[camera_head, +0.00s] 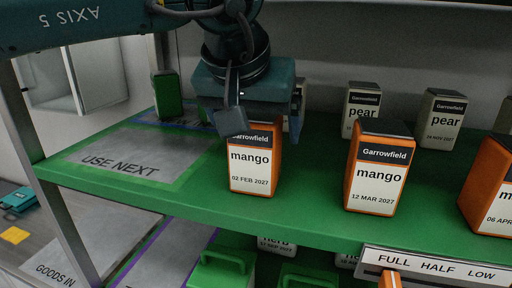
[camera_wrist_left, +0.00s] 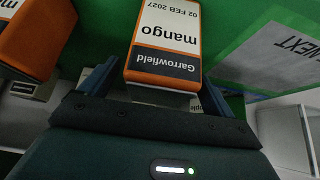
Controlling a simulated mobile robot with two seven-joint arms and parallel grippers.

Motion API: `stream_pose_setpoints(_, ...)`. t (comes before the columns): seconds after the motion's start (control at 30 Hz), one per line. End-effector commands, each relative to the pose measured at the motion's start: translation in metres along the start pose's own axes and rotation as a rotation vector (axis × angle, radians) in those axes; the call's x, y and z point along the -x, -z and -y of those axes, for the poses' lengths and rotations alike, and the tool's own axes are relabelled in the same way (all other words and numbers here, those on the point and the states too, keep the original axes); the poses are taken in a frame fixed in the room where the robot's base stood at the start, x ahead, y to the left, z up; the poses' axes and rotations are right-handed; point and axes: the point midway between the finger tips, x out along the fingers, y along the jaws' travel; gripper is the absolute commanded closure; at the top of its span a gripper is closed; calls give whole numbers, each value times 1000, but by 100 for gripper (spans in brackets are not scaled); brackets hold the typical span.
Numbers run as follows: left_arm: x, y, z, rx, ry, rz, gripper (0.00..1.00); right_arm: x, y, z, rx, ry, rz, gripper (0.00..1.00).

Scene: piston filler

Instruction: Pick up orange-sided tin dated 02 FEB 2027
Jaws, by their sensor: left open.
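The orange-sided mango tin dated 02 FEB 2027 (camera_head: 250,170) stands upright on the green shelf, with its white label facing me. It also shows upside down in the left wrist view (camera_wrist_left: 165,35). My left gripper (camera_head: 264,122) is at the top of this tin, its fingers apart. In the left wrist view the two fingers (camera_wrist_left: 157,86) lie on either side of the tin's dark top end. I cannot tell whether either finger touches it. The gripper hides part of the tin's top in the head view. My right gripper is not in view.
Another mango tin dated 12 MAR 2027 (camera_head: 377,175) stands to the right, and a third (camera_head: 490,195) is at the right edge. Pear tins (camera_head: 438,122) stand behind. A grey USE NEXT area (camera_head: 130,160) is clear at left. Green-handled containers (camera_head: 222,268) are below.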

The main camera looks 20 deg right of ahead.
Motion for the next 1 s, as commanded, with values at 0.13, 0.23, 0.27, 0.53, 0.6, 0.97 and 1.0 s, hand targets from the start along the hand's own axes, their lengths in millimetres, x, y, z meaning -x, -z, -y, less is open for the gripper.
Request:
stream_pose_setpoints(0.13,-17,0,0,0,0,1,11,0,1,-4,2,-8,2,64)
stream_pose_setpoints(0.23,-20,0,0,0,0,0,11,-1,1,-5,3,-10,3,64)
stream_pose_setpoints(0.27,-20,0,0,1,0,0,11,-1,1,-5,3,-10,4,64)
stream_pose_setpoints(0.53,-20,0,0,1,0,0,21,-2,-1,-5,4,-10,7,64)
stream_pose_setpoints(0.6,-20,0,0,1,0,0,27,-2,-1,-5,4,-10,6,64)
stream_pose_setpoints(0.97,-20,0,0,1,0,0,56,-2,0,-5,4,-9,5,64)
stream_pose_setpoints(1.0,-20,0,0,1,0,0,60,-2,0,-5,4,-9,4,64)
